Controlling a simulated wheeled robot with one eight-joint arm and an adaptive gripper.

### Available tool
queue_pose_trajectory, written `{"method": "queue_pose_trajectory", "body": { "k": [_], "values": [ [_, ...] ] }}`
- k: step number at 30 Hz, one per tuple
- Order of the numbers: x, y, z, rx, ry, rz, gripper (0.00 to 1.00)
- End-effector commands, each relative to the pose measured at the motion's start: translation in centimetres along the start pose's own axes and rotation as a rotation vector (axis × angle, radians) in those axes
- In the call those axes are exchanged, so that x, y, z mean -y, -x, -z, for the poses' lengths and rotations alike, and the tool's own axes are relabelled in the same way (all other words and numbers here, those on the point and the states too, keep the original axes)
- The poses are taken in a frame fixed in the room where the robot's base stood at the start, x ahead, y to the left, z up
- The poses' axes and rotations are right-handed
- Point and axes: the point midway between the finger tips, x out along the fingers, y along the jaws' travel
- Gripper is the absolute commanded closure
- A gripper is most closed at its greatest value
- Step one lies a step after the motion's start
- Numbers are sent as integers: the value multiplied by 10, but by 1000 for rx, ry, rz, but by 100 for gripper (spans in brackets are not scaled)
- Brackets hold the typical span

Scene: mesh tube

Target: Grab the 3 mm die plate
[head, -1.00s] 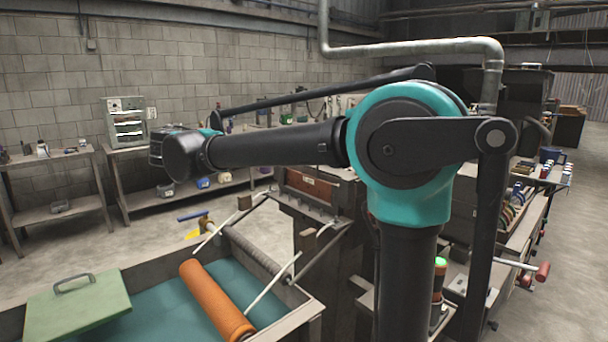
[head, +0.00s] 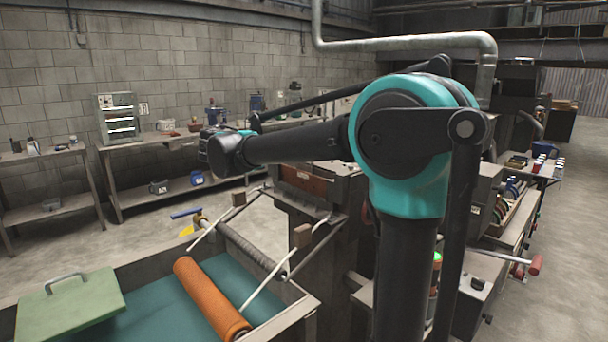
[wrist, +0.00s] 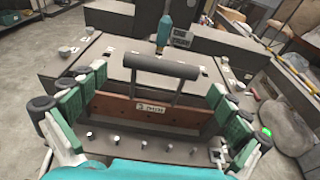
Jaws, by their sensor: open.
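In the wrist view a reddish-brown plate (wrist: 112,106) with a white label (wrist: 151,107) sits upright in a grey machine housing. The label's small print is too blurred to read surely. A dark round bar handle (wrist: 160,66) on two posts stands out from the plate. My gripper (wrist: 157,88) is open, with green-padded fingers on either side of the handle. Nothing is held, and I see no contact.
The machine top (wrist: 105,54) has several small knobs and a teal-and-dark upright fitting (wrist: 163,32). A row of pale bolts lies below the plate. In the head view an orange mesh roll (head: 212,300) lies in a trough with a green lid (head: 70,305).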

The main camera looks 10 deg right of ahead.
Motion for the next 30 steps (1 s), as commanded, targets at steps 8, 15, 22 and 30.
{"method": "queue_pose_trajectory", "body": {
  "k": [8,15,22,30],
  "values": [
    [3,-35,5,0,0,3,0],
    [2,-50,6,0,0,0,0],
    [2,-49,5,0,0,0,15],
    [2,-49,5,0,0,0,48]
  ]
}}
